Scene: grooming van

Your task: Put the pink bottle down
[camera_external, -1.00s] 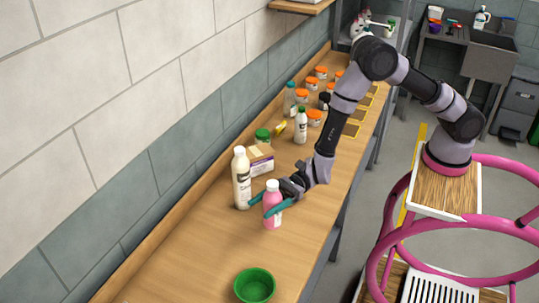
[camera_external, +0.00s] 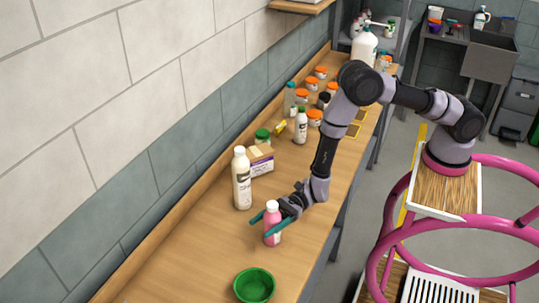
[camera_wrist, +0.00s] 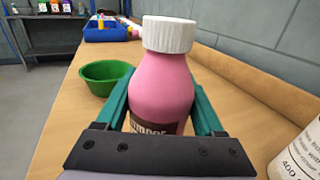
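The pink bottle (camera_external: 272,230) with a white cap is upright at the wooden counter (camera_external: 215,262), to the right of a tall cream bottle (camera_external: 242,180). I cannot tell whether its base touches the wood. My gripper (camera_external: 270,220) reaches it from the right, with a teal finger on each side of its body. In the wrist view the pink bottle (camera_wrist: 162,85) fills the space between the fingers, which look pressed against it. My gripper is shut on it. Its lower part is hidden there by the gripper's dark plate.
A green bowl (camera_external: 254,285) stands nearer the front. A cardboard box (camera_external: 260,160), a white bottle (camera_external: 300,127) and several orange-lidded jars stand farther back. In the wrist view a blue bin (camera_wrist: 108,30) lies beyond the green bowl (camera_wrist: 106,77). Bare wood surrounds the pink bottle.

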